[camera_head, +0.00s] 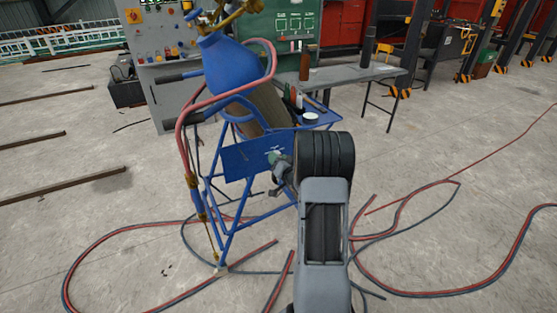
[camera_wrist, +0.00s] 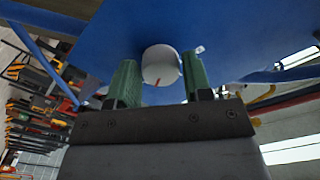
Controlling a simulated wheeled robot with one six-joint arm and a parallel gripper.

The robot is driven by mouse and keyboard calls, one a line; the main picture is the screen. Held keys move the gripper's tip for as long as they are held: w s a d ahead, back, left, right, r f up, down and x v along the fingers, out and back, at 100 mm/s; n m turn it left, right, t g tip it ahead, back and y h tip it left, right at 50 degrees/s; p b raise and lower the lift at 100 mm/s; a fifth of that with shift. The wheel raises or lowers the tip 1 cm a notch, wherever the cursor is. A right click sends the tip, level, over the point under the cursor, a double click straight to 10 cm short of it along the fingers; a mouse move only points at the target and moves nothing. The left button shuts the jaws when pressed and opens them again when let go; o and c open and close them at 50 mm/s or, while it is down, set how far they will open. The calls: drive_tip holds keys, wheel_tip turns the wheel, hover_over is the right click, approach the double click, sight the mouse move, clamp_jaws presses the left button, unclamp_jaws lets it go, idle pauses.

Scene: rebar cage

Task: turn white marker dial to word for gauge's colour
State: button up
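The white marker dial (camera_wrist: 160,64) is a round knob with a short red mark near its lower edge in the wrist view. It sits against a blue panel (camera_wrist: 105,40), which also shows on the cart in the head view (camera_head: 240,158). My gripper (camera_wrist: 159,72) is open, with one green finger on each side of the dial and narrow gaps between. I cannot tell how deep the fingers reach around it. In the head view my gripper (camera_head: 276,172) is at the panel's right end, and my arm hides the dial. No words or gauge face can be read.
The blue cart (camera_head: 222,205) holds a blue gas cylinder (camera_head: 228,65) with brass fittings (camera_head: 237,14) on top. Red hoses (camera_head: 440,290) loop over the floor on both sides. A grey table (camera_head: 365,73) with bottles stands behind. Open floor lies at the left.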

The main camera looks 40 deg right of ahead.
drive_tip(key=o, duration=0.3)
drive_tip(key=s+a+p, duration=0.1)
drive_tip(key=s+a, duration=0.1)
drive_tip(key=s, duration=1.1)
drive_tip(key=shift+s+p, duration=0.35)
drive_tip(key=shift+p, duration=0.05)
drive_tip(key=s+d+f+g+h+p, duration=0.1)
drive_tip(key=s+d+f+g+h, duration=0.15)
drive_tip(key=s+f+g, duration=0.45)
drive_tip(key=s+a+r+n+g+y+p, duration=0.1)
drive_tip(key=a+r+n+g+p, duration=0.1)
drive_tip(key=a+r+p, duration=0.5)
drive_tip(key=s+a+r+n+g+y+p, duration=0.2)
drive_tip(key=a+r+p, duration=0.6)
drive_tip(key=r, duration=1.1)
drive_tip(key=s+a+r+n+g+y+p, duration=0.1)
drive_tip(key=a+r+n+g+y+p, duration=0.1)
drive_tip(key=a+r+p, duration=0.6)
drive_tip(key=a+r+n+g, duration=0.1)
drive_tip(key=a+r+n, duration=0.1)
drive_tip(key=a+r, duration=0.2)
drive_tip(key=shift+s+a+r, duration=0.3)
drive_tip(key=shift+s+r, duration=0.05)
drive_tip(key=shift+r, duration=0.5)
